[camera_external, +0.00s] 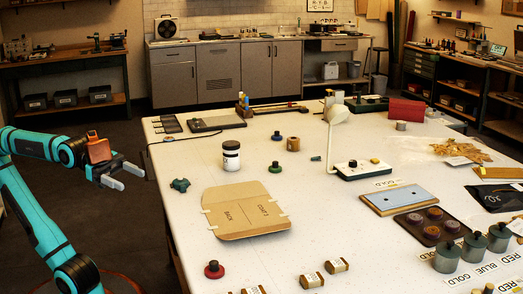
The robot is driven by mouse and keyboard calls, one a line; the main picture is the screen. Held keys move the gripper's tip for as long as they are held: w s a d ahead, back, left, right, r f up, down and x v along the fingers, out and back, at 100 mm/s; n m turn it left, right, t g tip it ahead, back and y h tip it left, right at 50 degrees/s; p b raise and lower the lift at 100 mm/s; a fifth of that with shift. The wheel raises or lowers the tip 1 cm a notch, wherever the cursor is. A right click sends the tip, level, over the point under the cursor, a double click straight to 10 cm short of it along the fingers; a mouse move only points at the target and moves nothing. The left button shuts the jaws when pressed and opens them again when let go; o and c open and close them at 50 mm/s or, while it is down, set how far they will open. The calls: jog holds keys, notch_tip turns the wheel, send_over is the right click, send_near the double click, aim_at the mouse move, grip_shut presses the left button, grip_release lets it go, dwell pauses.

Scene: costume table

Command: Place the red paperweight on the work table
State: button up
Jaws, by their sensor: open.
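A small red paperweight (214,270) with a dark knob on top stands upright on the white work table (190,238), near its front left part. My gripper (131,178) is open and empty. It hangs in the air by the table's left edge, behind and to the left of the red paperweight and well apart from it.
A cardboard pattern (248,210) lies behind the paperweight, and several small labelled rolls (312,280) lie to its right. A dark green knobbed piece (180,185) sits near the left edge. A white jar (231,156) and a lamp (335,135) stand farther back.

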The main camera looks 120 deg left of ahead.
jog(key=s+t, duration=0.1)
jog(key=s, duration=0.2)
jog(key=shift+s+f, duration=0.15)
jog(key=shift+f, duration=0.05)
